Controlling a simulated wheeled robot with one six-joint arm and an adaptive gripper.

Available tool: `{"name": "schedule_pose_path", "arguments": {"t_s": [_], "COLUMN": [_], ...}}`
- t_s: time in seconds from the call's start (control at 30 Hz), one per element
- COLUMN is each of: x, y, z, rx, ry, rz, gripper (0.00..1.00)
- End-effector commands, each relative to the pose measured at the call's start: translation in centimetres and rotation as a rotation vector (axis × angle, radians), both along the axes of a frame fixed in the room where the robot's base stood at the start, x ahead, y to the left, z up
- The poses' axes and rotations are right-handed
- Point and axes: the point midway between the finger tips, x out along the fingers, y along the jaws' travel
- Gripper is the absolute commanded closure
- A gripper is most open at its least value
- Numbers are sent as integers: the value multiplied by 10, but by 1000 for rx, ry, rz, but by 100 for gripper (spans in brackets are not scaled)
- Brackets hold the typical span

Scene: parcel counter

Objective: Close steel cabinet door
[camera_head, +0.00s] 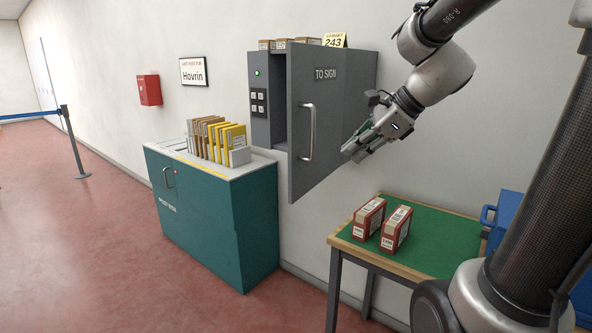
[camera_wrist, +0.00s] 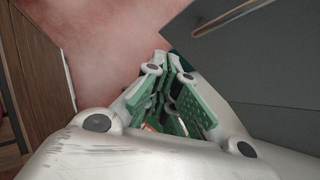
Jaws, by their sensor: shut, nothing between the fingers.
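The steel cabinet (camera_head: 262,125) is mounted on the wall, with a green light and a keypad on its left front. Its grey door (camera_head: 335,130), marked TO SIGN, stands open and swung out, with a vertical bar handle (camera_head: 308,132). A dark strip of the interior shows at the door's left; the rest is hidden behind the door. In the wrist view the shut fingers (camera_wrist: 160,97) show next to the grey door (camera_wrist: 265,70).
A teal cabinet (camera_head: 215,220) with a row of parcels and envelopes (camera_head: 217,138) stands at the left. A green-topped table (camera_head: 440,240) with two red-and-white boxes (camera_head: 383,223) stands below my gripper. A blue crate (camera_head: 505,220) is at the right. Small boxes lie on the steel cabinet.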

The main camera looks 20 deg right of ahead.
Motion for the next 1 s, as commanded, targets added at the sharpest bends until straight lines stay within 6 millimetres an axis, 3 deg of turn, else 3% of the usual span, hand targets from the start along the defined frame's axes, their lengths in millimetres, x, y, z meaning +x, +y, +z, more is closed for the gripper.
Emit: {"name": "schedule_pose_path", "arguments": {"t_s": [0.13, 0.37, 0.87, 1.0], "x": [10, 12, 61, 77], "y": [12, 16, 62, 77], "z": [14, 9, -59, -58], "rx": [209, 282, 277, 278], "ry": [102, 171, 173, 169], "rz": [-239, -341, -338, -336], "gripper": [100, 100, 100, 100]}}
